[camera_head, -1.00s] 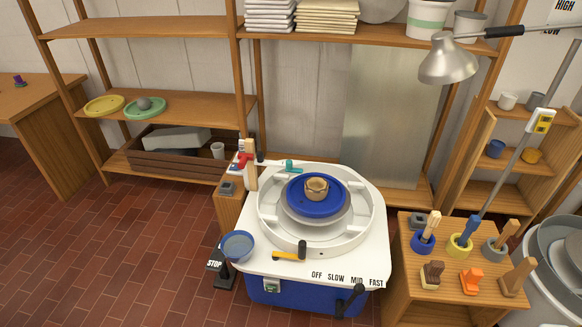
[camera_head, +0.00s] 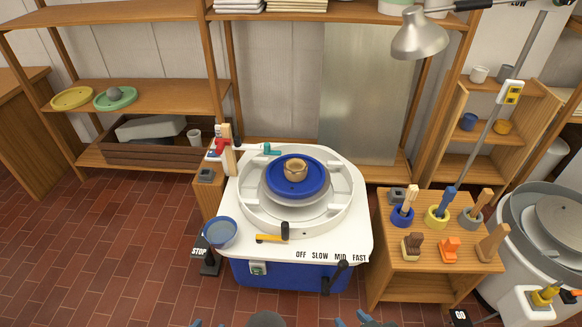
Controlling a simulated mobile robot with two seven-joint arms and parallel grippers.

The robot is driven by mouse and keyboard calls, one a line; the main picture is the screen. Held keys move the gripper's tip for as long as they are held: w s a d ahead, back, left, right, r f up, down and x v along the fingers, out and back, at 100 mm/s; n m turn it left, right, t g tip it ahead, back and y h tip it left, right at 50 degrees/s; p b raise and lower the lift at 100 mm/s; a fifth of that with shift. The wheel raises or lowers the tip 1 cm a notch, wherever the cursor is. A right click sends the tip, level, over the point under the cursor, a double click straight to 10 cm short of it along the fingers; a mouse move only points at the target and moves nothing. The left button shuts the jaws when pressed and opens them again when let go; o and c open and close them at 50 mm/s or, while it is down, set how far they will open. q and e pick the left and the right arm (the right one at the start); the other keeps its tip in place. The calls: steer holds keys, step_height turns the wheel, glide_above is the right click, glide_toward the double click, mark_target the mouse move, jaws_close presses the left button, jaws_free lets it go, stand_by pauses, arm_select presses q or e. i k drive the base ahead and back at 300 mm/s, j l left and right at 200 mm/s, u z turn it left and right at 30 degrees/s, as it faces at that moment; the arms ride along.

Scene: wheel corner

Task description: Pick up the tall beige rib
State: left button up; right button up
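A pale beige, tall flat tool (camera_head: 409,199) stands upright in a blue cup (camera_head: 402,217) on the small wooden table to the right of the wheel; it looks like the tall beige rib, its lower end hidden in the cup. A browner upright piece (camera_head: 492,243) stands at the table's right front corner. Another upright beige piece (camera_head: 229,151) stands left of the wheel. My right gripper (camera_head: 368,318) shows only as blue-grey parts at the bottom edge, far below the table. Of my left gripper (camera_head: 205,323) only small bits show at the bottom edge. Neither touches anything visible.
The small table (camera_head: 385,270) also holds a yellow cup (camera_head: 437,217), a grey cup (camera_head: 470,217), a brown block (camera_head: 411,247) and an orange piece (camera_head: 449,249). The potter's wheel (camera_head: 300,245) stands to its left. A lamp (camera_head: 419,38) hangs above; a grey tub (camera_head: 530,245) is at right.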

mark_target(487, 249)
steer(key=z, duration=1.75)
steer(key=i+l+z, duration=0.1)
steer(key=i+l, duration=0.5)
steer(key=i+l+z, duration=0.1)
steer(key=i+l, duration=0.45)
steer(key=i, duration=0.3)
